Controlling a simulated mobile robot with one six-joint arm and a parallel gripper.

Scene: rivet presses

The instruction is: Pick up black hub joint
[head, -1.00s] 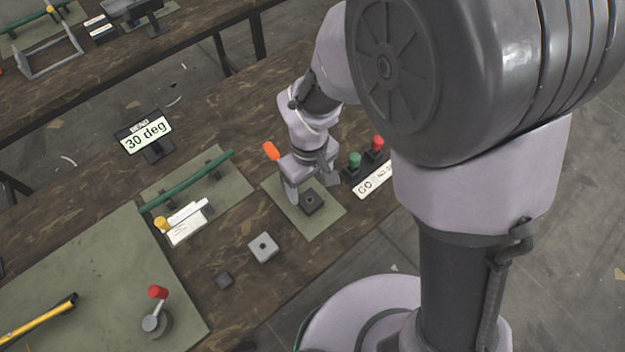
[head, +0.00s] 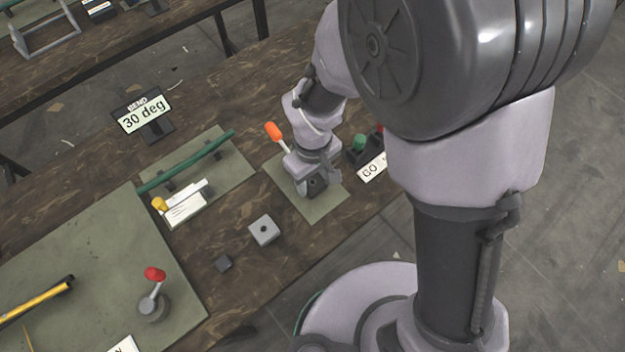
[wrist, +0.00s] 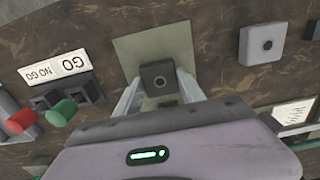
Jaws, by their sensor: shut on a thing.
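The black hub joint (wrist: 158,78) is a dark square block with a round hole in its top. In the wrist view it sits between the two fingers of my gripper (wrist: 160,95), over the green mat (wrist: 180,42). In the head view my gripper (head: 313,187) is low over the mat (head: 322,208), and the hub joint (head: 317,186) shows partly between the fingers. The fingers are shut on its sides. I cannot tell whether the block still touches the mat.
A grey block with a hole (head: 264,230) and a small dark block (head: 222,263) stand on the wooden table to the left. An orange-tipped lever (head: 273,131) is close behind my gripper. The GO sign (head: 372,167) and green button (head: 359,142) are close on the right.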

